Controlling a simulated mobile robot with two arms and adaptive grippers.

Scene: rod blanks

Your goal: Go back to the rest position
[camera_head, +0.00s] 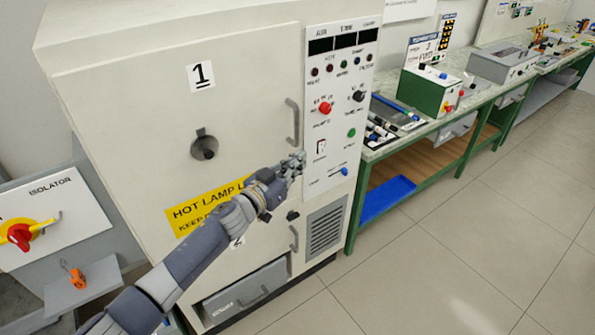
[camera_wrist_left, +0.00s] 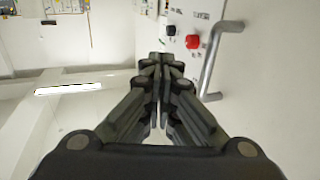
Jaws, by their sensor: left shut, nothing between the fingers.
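My left gripper (camera_head: 292,166) reaches in from the lower left in the head view. It is in front of the white cabinet (camera_head: 130,95), by the lower left of the control panel (camera_head: 340,100). In the left wrist view its fingers (camera_wrist_left: 160,62) are closed together with nothing between them. The upper door handle (camera_head: 292,122) is just above the gripper in the head view, and it shows to the right of the fingers in the wrist view (camera_wrist_left: 217,58). I cannot tell the exact gap between them. My right gripper is not in view.
An isolator box (camera_head: 50,215) with a red and yellow switch stands at the left. A green-framed bench (camera_head: 462,150) with a green box (camera_head: 428,92) and several rods runs along the right. The tiled floor (camera_head: 470,255) in front is clear.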

